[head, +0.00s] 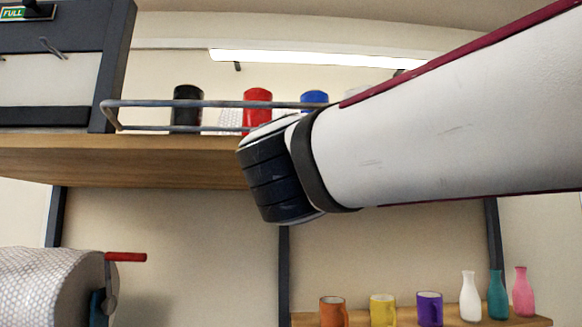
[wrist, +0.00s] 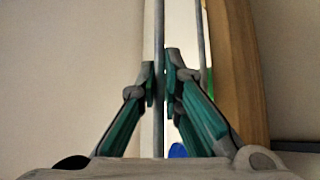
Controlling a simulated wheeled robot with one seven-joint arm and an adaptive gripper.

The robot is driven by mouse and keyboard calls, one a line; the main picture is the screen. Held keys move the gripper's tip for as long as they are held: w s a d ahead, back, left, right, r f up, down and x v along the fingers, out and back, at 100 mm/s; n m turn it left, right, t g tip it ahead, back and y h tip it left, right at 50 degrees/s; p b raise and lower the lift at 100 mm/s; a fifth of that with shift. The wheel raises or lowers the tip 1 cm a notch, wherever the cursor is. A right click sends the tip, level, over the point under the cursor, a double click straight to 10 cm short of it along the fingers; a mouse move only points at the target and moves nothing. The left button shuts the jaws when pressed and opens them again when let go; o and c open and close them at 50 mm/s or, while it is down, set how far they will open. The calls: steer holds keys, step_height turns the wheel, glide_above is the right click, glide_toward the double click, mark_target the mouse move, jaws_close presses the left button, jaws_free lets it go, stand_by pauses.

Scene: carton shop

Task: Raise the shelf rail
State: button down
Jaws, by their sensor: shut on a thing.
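The shelf rail (head: 215,104) is a grey metal loop with an upper and a lower bar, along the front of the upper wooden shelf (head: 120,160). Its left end is rounded, and its right part is hidden behind my arm. In the wrist view, the rail's bar (wrist: 158,25) runs between the green-padded fingers of my gripper (wrist: 161,84), which are shut on it. The shelf's wooden edge (wrist: 240,70) shows to the right there. In the head view my gripper is hidden behind my wrist.
Black (head: 187,105), red (head: 257,107) and blue (head: 314,98) cylindrical things stand on the shelf behind the rail. A dark-framed unit (head: 113,65) stands at the left. Mugs and bottles stand on a lower shelf (head: 535,322). A bubble-wrap roll (head: 50,290) is at lower left.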

step_height(320, 180, up, 2)
steer(key=n+y+p, duration=0.1)
steer(key=n+p, duration=0.1)
steer(key=n+y+p, duration=0.2)
steer(key=shift+w+r, duration=0.15)
steer(key=shift+w+r+n+g+y+p, duration=0.2)
steer(key=shift+w+n+y+p, duration=0.3)
steer(key=shift+p, duration=0.7)
steer(key=shift+w+r+n+g+y+p, duration=0.1)
steer(key=shift+w+r+n+y+p, duration=0.1)
steer(key=shift+n+y+p, duration=0.75)
steer(key=shift+w+h+p, duration=0.1)
steer(key=shift+h+p, duration=0.15)
steer(key=shift+p, duration=0.05)
steer(key=c, duration=1.7)
jaws_free()
steer(key=shift+f, duration=0.1)
steer(key=v, duration=1.2)
